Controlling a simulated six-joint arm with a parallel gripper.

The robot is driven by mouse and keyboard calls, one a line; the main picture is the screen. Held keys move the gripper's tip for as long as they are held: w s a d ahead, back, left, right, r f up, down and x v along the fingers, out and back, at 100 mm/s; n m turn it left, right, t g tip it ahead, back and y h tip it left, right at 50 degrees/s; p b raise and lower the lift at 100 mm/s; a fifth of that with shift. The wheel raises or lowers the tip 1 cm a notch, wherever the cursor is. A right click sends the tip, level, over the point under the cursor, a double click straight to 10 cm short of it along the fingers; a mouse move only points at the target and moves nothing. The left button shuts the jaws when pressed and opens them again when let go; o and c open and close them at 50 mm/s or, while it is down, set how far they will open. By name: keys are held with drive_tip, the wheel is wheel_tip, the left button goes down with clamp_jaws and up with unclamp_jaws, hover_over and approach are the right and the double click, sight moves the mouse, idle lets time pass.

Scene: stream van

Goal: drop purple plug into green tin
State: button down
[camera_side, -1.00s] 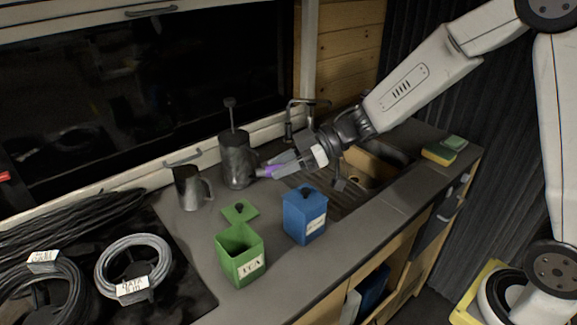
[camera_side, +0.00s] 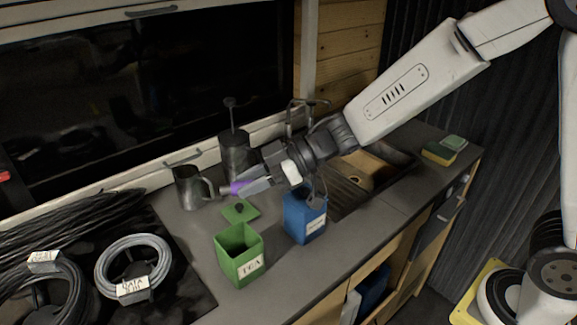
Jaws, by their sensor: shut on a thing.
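The purple plug (camera_side: 238,187) is between the fingertips of my gripper (camera_side: 246,187), which is shut on it and holds it above the counter. The green tin (camera_side: 240,262) stands open on the counter, below and in front of the plug, with a white label on its front. Its green lid (camera_side: 240,212) lies on the counter just behind it, below the plug in the picture. Part of the plug is hidden by the fingers.
A blue tin (camera_side: 304,222) stands right of the green tin, partly under my gripper. A metal jug (camera_side: 188,187) and a dark French press (camera_side: 235,150) stand behind. Coiled cables (camera_side: 134,265) lie at left. A sink (camera_side: 372,172) is at right.

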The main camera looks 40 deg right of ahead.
hover_over(255, 232)
drive_tip(key=shift+f, duration=2.65)
drive_tip(key=shift+c, duration=1.8)
unclamp_jaws()
drive_tip(key=shift+d, duration=0.1)
drive_tip(key=v, duration=0.7)
drive_tip(key=shift+s+d, duration=0.2)
drive_tip(key=shift+d, duration=0.05)
drive_tip(key=shift+r, duration=0.1)
